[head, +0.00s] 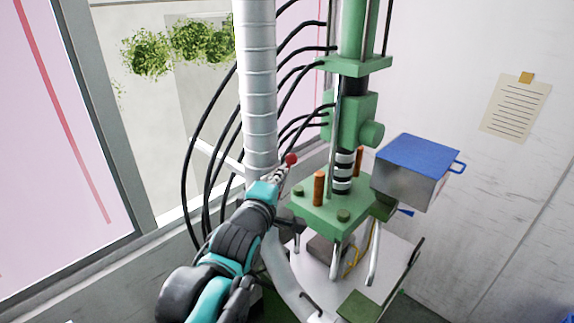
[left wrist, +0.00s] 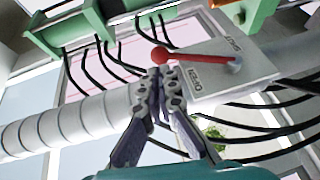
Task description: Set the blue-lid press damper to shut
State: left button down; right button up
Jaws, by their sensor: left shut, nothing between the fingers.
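The damper lever is red with a ball knob (left wrist: 160,55). It is mounted on a grey plate (left wrist: 255,75) on the pale ribbed duct (left wrist: 60,125), with the words OPEN and SHUT on the plate. In the left wrist view the lever points left past the plate's edge. I cannot tell which word it is set to. The knob also shows in the head view (head: 291,159). My left gripper (left wrist: 163,75) is shut and empty, its tips right beside the knob; contact is unclear. The press's blue-lid box (head: 415,165) is at the right. My right gripper is out of view.
The green press (head: 330,215) stands right of the duct (head: 258,80), with orange posts on its bed. Black hoses (head: 205,140) curve around the duct. A window is at the left, and a paper note (head: 515,108) hangs on the right wall.

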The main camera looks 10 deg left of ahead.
aim_at(290, 162)
pick_arm(q)
jog(key=w, duration=0.3)
jog(key=w+p, duration=0.1)
jog(key=w, duration=0.1)
jog(key=shift+w+d+f, duration=0.15)
jog(key=shift+d+f, duration=0.1)
jog(key=shift+f, duration=0.1)
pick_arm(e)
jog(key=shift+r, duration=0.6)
